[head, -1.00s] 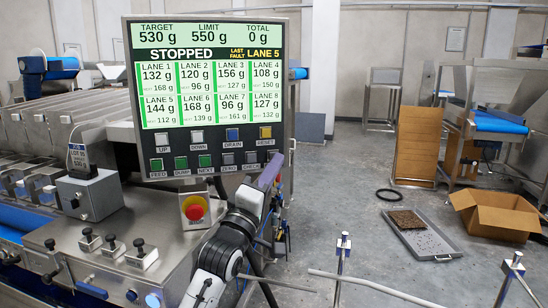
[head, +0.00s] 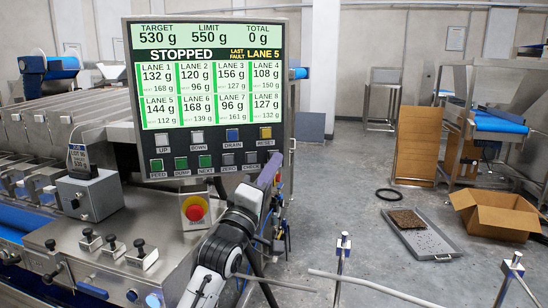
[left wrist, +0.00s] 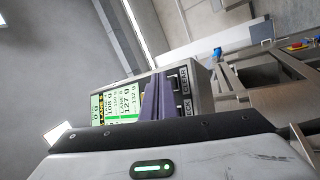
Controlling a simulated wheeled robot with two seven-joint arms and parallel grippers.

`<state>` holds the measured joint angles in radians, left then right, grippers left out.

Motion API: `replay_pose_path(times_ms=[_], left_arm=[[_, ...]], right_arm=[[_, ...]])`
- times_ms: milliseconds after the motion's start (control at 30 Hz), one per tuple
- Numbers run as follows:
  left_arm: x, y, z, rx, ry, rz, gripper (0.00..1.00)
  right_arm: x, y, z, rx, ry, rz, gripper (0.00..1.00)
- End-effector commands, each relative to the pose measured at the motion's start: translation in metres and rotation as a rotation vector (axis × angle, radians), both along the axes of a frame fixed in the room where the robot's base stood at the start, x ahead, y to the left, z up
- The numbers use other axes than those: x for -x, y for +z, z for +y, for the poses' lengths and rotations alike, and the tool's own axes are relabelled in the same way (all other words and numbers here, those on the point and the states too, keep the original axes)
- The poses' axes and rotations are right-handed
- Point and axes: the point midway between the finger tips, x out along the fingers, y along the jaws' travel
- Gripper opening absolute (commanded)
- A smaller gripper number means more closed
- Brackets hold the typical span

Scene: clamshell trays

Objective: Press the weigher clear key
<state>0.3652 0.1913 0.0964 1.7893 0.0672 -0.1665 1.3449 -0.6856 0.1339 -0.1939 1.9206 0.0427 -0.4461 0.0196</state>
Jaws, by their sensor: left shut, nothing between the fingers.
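The weigher panel (head: 216,24) stands upright at the upper left of the head view, with a lit screen reading STOPPED and LAST FAULT LANE 5. Below the screen are two rows of small keys. In the left wrist view the purple fingers (left wrist: 156,99) cover part of the panel; contact cannot be told. My right gripper is out of view.
A red stop button (head: 195,212) on a yellow plate sits below the panel, left of my arm. A grey printer-like box (head: 90,196) stands further left. A cardboard box (head: 497,213) and a metal tray (head: 437,249) lie on the floor at right.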

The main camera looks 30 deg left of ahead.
Motion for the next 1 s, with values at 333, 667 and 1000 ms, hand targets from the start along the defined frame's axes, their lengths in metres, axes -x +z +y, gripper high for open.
replay_pose_path(times_ms=[333,667,1000], left_arm=[[-0.0015,0.0002,0.0012,0.001,0.0,0.0,0.0],[-0.0045,0.0001,0.004,0.001,0.0,0.0,0.0],[-0.0059,0.0006,0.0057,0.001,-0.001,-0.001,0.0]], right_arm=[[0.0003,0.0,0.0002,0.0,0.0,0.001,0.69],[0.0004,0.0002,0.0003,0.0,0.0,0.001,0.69],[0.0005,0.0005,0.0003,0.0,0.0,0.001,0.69]])
